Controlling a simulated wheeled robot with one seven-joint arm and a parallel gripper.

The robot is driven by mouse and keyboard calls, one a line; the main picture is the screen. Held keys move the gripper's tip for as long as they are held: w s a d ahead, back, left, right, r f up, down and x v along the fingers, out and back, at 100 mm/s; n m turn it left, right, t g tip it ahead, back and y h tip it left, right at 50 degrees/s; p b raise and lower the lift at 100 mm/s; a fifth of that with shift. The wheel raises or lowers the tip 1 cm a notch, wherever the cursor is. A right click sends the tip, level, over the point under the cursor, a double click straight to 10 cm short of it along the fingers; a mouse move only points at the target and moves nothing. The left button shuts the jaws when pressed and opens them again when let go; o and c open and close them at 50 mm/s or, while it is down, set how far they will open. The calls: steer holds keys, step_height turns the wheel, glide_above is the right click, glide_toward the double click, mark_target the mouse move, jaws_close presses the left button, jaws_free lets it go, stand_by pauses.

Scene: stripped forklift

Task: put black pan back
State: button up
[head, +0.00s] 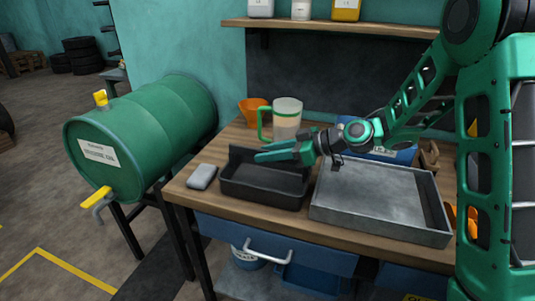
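The black pan (262,195) sits on the wooden workbench, left of the grey metal tray. It is a dark rectangular pan with raised walls. My gripper (261,153) reaches in from the right, with its green fingers pointing left over the pan's back part. The fingers look a little apart, with a dark gap between them. They hide part of the pan's back wall. I cannot tell whether they touch the pan.
The grey tray (372,198) stands close to the pan's right. A jug with a green handle (287,118) and an orange funnel (252,112) stand behind. A grey block (202,177) lies to the left. A shelf (330,28) hangs above.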

steer(key=v, duration=1.2)
steer(key=shift+r, duration=0.15)
